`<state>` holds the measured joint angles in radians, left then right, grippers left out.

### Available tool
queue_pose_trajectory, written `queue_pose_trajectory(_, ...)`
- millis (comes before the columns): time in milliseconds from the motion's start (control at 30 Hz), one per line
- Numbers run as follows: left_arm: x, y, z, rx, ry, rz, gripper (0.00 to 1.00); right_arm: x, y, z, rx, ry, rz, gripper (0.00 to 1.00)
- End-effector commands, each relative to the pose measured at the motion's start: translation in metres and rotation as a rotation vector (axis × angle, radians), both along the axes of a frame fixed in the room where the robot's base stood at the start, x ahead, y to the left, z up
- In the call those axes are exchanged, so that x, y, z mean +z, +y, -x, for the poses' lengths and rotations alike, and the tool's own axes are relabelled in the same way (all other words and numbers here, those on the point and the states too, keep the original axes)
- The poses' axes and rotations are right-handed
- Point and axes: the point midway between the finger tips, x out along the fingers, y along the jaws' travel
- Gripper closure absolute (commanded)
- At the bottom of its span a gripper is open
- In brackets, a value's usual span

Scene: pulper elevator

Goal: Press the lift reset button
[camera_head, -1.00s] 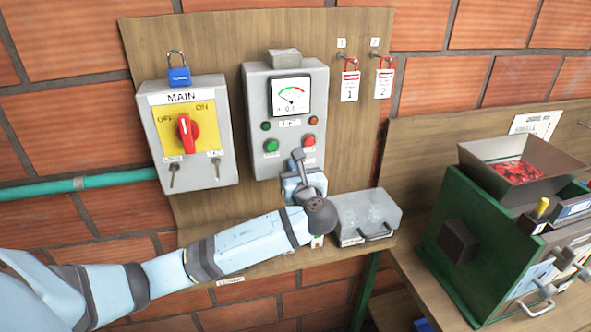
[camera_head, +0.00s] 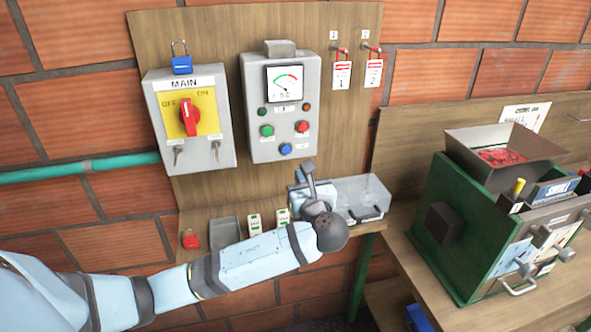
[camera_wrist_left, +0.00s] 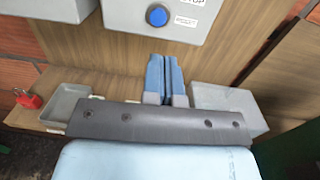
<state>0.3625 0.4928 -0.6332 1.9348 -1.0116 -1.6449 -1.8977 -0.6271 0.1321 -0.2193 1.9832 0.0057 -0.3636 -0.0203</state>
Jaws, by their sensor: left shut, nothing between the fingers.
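A grey control box (camera_head: 299,109) hangs on the wooden backboard, with a dial gauge, small lamps, a green button (camera_head: 267,131), a red button (camera_head: 302,127) and a blue button (camera_head: 285,149) at its bottom. The blue button also shows in the left wrist view (camera_wrist_left: 158,16), beside a partly cut-off label. My left gripper (camera_head: 308,168) is below and right of the blue button, apart from it. In the left wrist view its two blue fingers (camera_wrist_left: 164,78) are shut together and empty, pointing up toward the box. My right gripper is not in view.
A MAIN switch box (camera_head: 189,119) with a red knob and padlock is at left. The shelf holds a red padlock (camera_head: 190,239), a grey tray (camera_head: 225,233) and a clear-lidded box (camera_head: 362,197). A green machine (camera_head: 465,220) stands at right.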

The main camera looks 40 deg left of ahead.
Motion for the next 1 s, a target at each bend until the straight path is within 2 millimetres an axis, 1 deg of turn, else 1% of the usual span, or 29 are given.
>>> queue_pose_trajectory(33,-0.002,-0.008,0.006,-0.003,-0.002,0.004,1.0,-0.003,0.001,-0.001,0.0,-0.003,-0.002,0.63)
queue_pose_trajectory(100,-0.002,-0.015,0.011,-0.002,-0.001,0.002,1.0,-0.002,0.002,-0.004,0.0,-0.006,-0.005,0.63)
queue_pose_trajectory(233,-0.001,-0.024,0.018,-0.002,-0.001,0.002,1.0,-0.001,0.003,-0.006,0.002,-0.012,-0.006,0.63)
queue_pose_trajectory(1000,-0.001,-0.026,0.02,-0.001,-0.001,0.001,1.0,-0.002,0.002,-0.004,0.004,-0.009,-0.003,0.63)
